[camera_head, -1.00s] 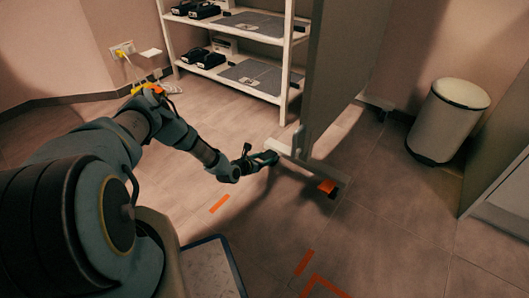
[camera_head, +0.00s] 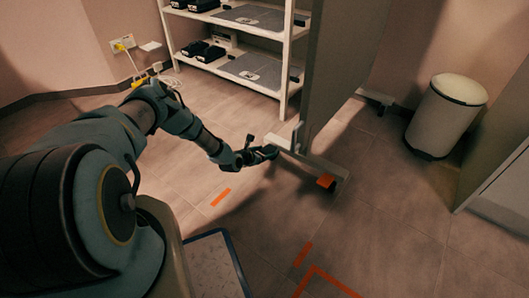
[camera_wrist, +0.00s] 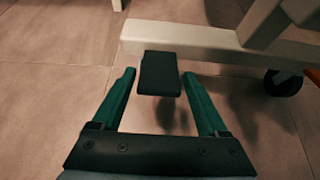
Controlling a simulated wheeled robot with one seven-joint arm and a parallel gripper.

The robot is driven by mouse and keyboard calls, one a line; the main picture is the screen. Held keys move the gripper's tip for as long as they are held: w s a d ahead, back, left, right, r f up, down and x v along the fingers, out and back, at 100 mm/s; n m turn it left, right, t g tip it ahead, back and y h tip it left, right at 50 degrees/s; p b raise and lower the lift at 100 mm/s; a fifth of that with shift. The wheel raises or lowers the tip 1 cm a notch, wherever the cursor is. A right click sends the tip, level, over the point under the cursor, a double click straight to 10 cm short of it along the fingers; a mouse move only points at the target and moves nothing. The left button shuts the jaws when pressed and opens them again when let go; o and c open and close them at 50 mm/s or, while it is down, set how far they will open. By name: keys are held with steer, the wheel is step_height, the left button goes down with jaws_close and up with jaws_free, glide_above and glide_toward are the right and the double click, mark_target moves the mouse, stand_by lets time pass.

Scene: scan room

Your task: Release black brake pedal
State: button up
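The black brake pedal (camera_wrist: 160,74) sticks out from the near side of the pale foot bar (camera_wrist: 180,38) of the standing panel. In the wrist view it lies between the tips of my gripper's (camera_wrist: 160,75) two green fingers, with a gap on each side. The fingers are spread open and hold nothing. In the head view my gripper (camera_head: 268,152) is low by the left end of the foot bar (camera_head: 305,160). The black pedal cannot be made out there.
An orange pedal (camera_head: 326,181) is at the foot bar's right end. A caster wheel (camera_wrist: 283,82) is under the bar in the wrist view. A shelf (camera_head: 240,80) stands behind, a white bin (camera_head: 447,115) at right. Orange tape (camera_head: 303,253) marks the mostly clear floor.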

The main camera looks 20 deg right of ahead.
steer(key=shift+o, duration=0.8)
steer(key=shift+a+r, duration=0.15)
steer(key=shift+r, duration=0.05)
steer(key=p+v, duration=0.4)
steer(key=v, duration=0.6)
steer(key=shift+a, duration=0.2)
steer(key=shift+s, duration=0.1)
